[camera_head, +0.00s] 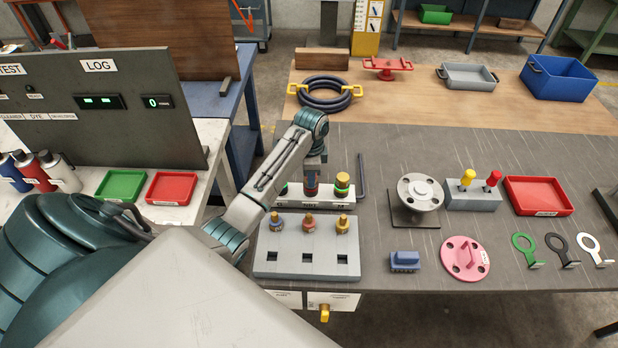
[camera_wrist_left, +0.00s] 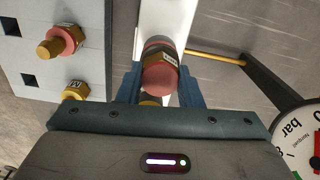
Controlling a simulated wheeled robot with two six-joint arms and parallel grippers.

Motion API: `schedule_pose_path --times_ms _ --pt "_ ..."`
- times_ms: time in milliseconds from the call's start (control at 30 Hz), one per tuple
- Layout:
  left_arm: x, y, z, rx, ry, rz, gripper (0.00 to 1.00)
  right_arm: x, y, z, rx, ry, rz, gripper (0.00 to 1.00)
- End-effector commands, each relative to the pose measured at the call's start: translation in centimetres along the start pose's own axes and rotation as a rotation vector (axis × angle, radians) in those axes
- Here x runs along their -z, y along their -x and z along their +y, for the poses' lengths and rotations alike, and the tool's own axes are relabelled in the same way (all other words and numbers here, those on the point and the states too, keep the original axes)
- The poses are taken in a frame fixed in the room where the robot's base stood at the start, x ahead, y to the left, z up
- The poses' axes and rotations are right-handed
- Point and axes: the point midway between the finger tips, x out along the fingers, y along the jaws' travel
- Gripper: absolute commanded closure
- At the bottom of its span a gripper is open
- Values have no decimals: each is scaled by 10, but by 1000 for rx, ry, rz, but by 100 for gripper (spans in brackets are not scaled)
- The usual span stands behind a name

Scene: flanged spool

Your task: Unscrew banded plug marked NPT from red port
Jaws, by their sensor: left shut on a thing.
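My left gripper (camera_head: 312,178) points down over the middle port of the pale port block (camera_head: 345,214). In the left wrist view its two blue fingers (camera_wrist_left: 160,88) are shut on a plug (camera_wrist_left: 160,76) with a reddish rounded end and a brass hex carrying a small label, too small to read. A pink-red ring (camera_wrist_left: 156,43) shows right beside the plug. The fingers hide much of the plug in the head view, so I cannot tell whether it is still threaded in. My right gripper is in neither view.
A grey rack (camera_head: 305,262) in front holds several banded plugs above square holes. A gold plug (camera_head: 342,184) stands in the right port, close to my gripper. A dark hex key (camera_head: 362,178) and flange stand (camera_head: 415,215) are to the right.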

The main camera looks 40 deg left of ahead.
Motion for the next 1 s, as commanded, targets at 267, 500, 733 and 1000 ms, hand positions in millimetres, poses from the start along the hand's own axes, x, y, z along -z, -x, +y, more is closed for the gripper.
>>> schedule_pose_path --times_ms 267,500,733,1000 --pt "0 1 0 0 367 0 99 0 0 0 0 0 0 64" --pt "0 1 0 0 687 0 99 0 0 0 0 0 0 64" --pt "0 1 0 0 921 0 99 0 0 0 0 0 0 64" --pt "0 1 0 0 948 0 99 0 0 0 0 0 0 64"
